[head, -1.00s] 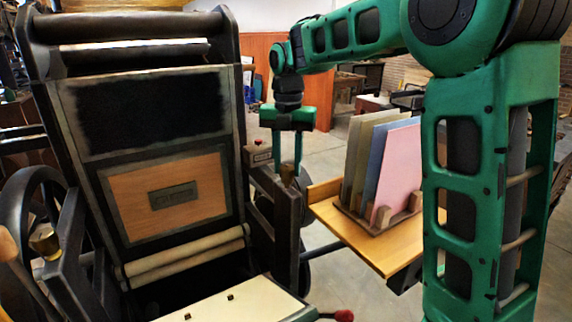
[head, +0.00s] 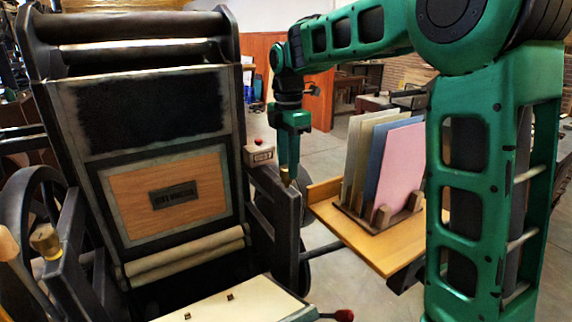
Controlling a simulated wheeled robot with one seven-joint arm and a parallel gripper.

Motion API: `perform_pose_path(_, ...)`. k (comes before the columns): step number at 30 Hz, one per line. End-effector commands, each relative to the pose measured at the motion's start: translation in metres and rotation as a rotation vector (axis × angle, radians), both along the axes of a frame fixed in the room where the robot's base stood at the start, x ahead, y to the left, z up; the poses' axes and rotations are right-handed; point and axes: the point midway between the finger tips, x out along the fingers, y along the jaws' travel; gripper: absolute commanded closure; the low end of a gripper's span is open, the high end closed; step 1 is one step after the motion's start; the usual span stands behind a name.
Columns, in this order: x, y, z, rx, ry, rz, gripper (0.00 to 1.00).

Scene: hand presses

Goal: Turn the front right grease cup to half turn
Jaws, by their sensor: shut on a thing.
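The front right grease cup (head: 285,182) is a small brass cup on top of the press's dark right frame post. My gripper (head: 287,176) points straight down over it and is shut on it, seen narrow side on. The fingers hide most of the cup, so its exact turn angle cannot be read. Another brass grease cup (head: 45,241) sits on the left frame post, apart from my gripper.
A control box (head: 259,154) with a red button is just left of my gripper. A wooden side table (head: 370,247) with a rack of coloured boards (head: 398,170) stands close on the right.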

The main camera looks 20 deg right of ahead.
Motion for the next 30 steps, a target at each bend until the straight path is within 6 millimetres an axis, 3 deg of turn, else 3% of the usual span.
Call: perform_pose_path(30,0.0035,0.0016,0.0024,0.004,-0.011,-0.962,0.91)
